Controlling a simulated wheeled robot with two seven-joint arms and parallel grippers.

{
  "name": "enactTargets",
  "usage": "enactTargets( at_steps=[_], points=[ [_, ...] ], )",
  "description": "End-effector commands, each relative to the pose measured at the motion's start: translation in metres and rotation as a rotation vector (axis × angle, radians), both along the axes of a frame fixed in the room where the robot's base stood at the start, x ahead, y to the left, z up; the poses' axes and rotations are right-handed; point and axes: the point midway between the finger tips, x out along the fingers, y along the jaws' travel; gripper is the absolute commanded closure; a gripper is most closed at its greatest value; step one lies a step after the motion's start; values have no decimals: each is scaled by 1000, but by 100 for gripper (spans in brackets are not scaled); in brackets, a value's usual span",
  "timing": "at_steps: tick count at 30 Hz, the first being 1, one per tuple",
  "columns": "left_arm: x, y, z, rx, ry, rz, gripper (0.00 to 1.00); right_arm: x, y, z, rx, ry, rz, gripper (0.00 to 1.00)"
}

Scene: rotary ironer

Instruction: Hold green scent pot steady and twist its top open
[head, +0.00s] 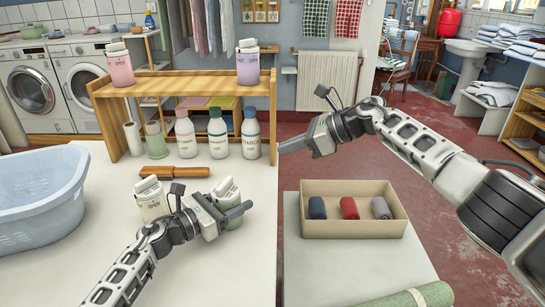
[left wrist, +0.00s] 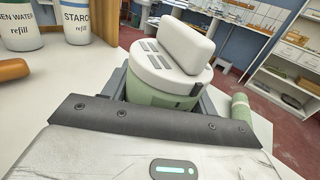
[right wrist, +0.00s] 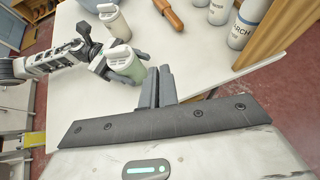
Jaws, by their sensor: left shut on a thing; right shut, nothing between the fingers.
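The green scent pot (head: 232,222) stands upright near the right edge of the white table, with a white top (head: 228,188) that has slots and a raised grip. My left gripper (head: 235,210) is shut on the pot's green body. In the left wrist view the fingers lie on both sides of the green body (left wrist: 160,97), below the white top (left wrist: 180,52). My right gripper (head: 292,147) is shut and empty, apart from the pot, up and to its right beyond the table edge. In the right wrist view its closed fingertips (right wrist: 160,72) are right of the pot (right wrist: 132,70).
A cream pot (head: 151,203) stands left of the green one, near a brown wooden-handled tool (head: 174,172). Behind is a wooden shelf (head: 180,80) with several bottles below and pink and lilac pots on top. A cardboard box (head: 352,228) with three rolls sits on the right table.

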Motion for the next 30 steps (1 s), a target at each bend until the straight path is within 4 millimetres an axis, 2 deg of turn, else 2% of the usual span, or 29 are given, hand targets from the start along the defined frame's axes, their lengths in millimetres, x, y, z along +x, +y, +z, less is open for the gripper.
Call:
enactTargets(
  at_steps=[1,5,7,11,14,21,27,30],
  points=[
    [0,0,0,-1,-1,-1,66,1,-3,2,2,3,-3,83],
    [0,0,0,-1,-1,-1,66,-1,-2,3,49,64,-36,47],
    [0,0,0,-1,-1,-1,66,-4,2,3,112,152,-82,28],
    [0,-1,0,-1,-1,-1,66,-16,14,1,298,441,-208,27],
    [0,-1,0,-1,-1,-1,66,-28,23,-1,463,751,-311,27],
    [0,0,0,0,0,-1,66,-62,33,-19,783,1626,-533,27],
    [0,0,0,0,0,-1,66,-89,34,-45,927,2338,-688,27],
    [0,0,0,0,0,-1,66,-99,33,-56,958,2598,-745,27]
  ],
)
